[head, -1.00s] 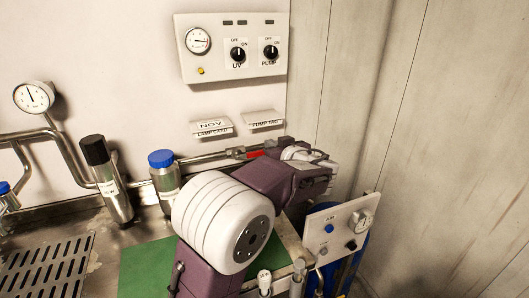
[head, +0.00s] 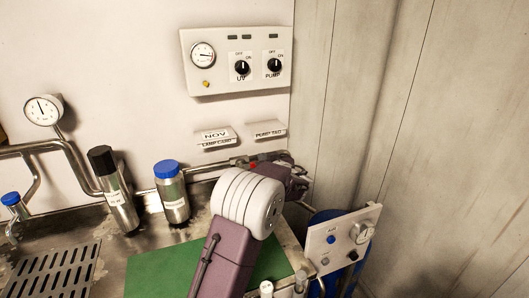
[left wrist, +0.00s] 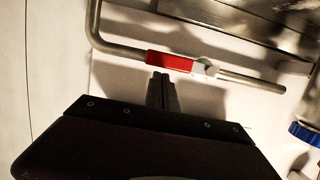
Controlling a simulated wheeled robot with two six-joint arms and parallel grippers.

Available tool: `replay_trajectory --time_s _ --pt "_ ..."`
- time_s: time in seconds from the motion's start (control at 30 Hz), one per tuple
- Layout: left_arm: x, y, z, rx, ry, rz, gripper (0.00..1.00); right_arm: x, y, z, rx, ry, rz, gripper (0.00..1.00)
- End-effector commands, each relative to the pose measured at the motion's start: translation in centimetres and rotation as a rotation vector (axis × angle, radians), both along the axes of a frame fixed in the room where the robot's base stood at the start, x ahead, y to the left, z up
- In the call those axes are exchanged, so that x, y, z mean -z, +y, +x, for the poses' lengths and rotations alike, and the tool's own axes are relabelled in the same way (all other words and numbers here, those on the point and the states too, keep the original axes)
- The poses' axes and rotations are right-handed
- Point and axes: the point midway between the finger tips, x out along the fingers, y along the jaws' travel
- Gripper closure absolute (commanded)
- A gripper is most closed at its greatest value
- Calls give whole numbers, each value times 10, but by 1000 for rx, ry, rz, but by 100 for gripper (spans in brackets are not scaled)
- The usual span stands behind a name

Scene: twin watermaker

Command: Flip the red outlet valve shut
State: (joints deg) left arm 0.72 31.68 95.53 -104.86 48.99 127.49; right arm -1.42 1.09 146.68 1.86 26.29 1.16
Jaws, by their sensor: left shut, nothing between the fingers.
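The red outlet valve handle (left wrist: 168,61) shows in the left wrist view, lying in line with the metal pipe (left wrist: 122,47). In the head view only a small red piece of it (head: 253,166) shows, on the pipe at the back wall. My left gripper (left wrist: 161,90) is shut and empty. In the left wrist view its fingertips are just beside the red handle; I cannot tell whether they touch it. In the head view my own arm hides the fingertips. My right gripper is not in view.
A control panel (head: 213,82) with a gauge and two knobs hangs above the pipe. A blue-capped canister (head: 172,198) and a black-capped cylinder (head: 118,203) stand to the left. A small white panel (head: 319,241) stands at the right. A green mat (head: 155,266) lies on the counter.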

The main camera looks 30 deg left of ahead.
Motion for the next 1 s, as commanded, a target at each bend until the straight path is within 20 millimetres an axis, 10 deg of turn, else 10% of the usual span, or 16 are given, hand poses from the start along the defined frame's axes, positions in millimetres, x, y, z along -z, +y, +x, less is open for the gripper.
replay_trajectory --time_s 1.0 --pt "24 -4 4 1 146 127 100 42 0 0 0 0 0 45"
